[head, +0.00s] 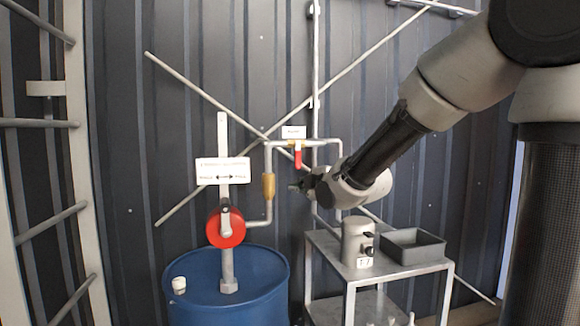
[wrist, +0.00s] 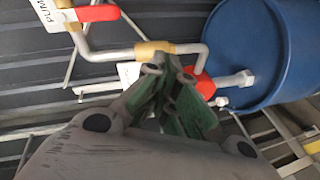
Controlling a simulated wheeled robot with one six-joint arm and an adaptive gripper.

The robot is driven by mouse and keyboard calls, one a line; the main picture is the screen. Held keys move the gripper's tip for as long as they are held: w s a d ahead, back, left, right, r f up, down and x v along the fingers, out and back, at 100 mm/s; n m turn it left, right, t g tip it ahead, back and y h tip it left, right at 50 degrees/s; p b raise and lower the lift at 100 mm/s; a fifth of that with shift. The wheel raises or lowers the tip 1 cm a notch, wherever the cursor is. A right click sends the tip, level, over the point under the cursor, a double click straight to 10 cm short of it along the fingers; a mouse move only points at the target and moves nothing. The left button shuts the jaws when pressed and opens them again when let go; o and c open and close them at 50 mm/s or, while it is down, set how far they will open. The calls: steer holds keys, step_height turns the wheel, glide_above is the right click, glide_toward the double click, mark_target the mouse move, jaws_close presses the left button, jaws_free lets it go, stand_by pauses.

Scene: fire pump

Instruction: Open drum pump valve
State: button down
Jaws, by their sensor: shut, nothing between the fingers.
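The drum pump valve has a red lever (head: 298,156) that hangs straight down, across the horizontal top pipe (head: 318,142). A small white label (head: 293,132) sits above it. In the wrist view the red lever (wrist: 97,13) is at the top left, beside a label (wrist: 52,12) reading "PUM", partly cut off. My gripper (head: 294,187) is below the lever in the head view and apart from it. In the wrist view my gripper (wrist: 163,70) has its green-padded fingers together and empty, overlapping the pipe and brass fitting in the picture.
A blue drum (head: 228,290) carries a pump with a red round body (head: 226,227). A brass fitting (head: 268,187) sits on the riser pipe. A metal table (head: 390,272) at right holds a grey canister (head: 357,243) and a dark tray (head: 413,246). A ladder (head: 80,160) stands at left.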

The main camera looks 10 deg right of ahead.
mark_target(298, 155)
steer(key=r+n, duration=0.1)
steer(key=r, duration=0.1)
steer(key=r+n+t+y, duration=0.1)
steer(key=a+r+n+t, duration=0.1)
steer(key=r+n, duration=0.1)
steer(key=shift+a+r+y, duration=0.1)
steer(key=shift+r+y, duration=0.2)
steer(key=shift+w, duration=0.1)
steer(key=x, duration=1)
steer(key=shift+w, duration=0.15)
steer(key=shift+d, duration=2.1)
